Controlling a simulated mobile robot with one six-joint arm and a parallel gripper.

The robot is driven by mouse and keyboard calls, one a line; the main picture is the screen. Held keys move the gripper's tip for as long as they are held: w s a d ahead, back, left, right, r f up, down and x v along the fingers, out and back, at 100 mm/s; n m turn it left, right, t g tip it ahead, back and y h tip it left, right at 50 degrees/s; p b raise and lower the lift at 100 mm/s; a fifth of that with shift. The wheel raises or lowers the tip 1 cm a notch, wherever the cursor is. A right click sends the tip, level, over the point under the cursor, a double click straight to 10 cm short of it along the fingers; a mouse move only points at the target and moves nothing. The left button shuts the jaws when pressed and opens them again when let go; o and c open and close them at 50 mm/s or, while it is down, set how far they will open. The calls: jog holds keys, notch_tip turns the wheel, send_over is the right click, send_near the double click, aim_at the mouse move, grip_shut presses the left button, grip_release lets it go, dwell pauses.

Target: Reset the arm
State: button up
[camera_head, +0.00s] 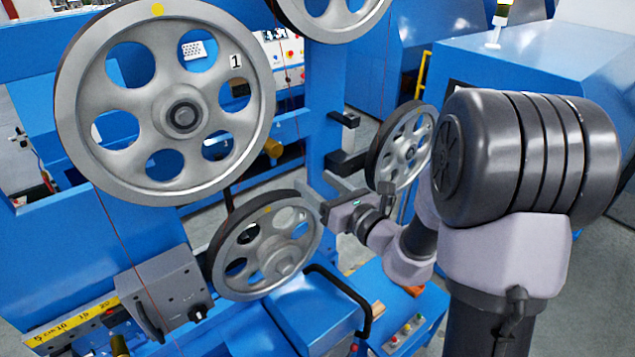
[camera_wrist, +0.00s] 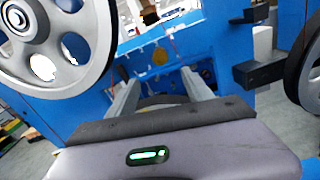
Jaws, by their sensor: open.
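My gripper (camera_head: 318,200) is at the middle of the head view, at the end of my grey and black arm. It points left, close to the rim of the lower spoked pulley (camera_head: 268,248); I cannot tell whether it touches. In the wrist view the two fingers of my gripper (camera_wrist: 160,82) stand apart with nothing held between them. A dark curved rim shows behind and between the fingers.
A large pulley marked 1 (camera_head: 165,105) hangs upper left on the blue machine frame (camera_head: 335,85). Another pulley (camera_head: 403,148) sits just behind my forearm. A grey box (camera_head: 165,295) and a button panel (camera_head: 405,335) stand below. Thin red wires run down the frame.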

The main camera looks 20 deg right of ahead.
jog(key=s+a+f+n+g+y+b, duration=0.2)
jog(key=s+a+n+g+y+b, duration=0.35)
jog(key=a, duration=0.45)
jog(key=s+a+f+n+g+h+b, duration=0.1)
jog(key=s+a+f+n+g+b, duration=0.2)
jog(key=s+a+f+n+b, duration=0.25)
jog(key=s+a+f+n+g+b, duration=0.2)
jog(key=s+f+n+g+b, duration=0.15)
jog(key=s+n, duration=0.45)
jog(key=s+d+f+n+t+h+b, duration=0.1)
jog(key=s+d+f+n+h+b, duration=0.8)
jog(key=s+d+f+n, duration=0.1)
jog(key=shift+d+f, duration=0.55)
jog(key=shift+d, duration=0.1)
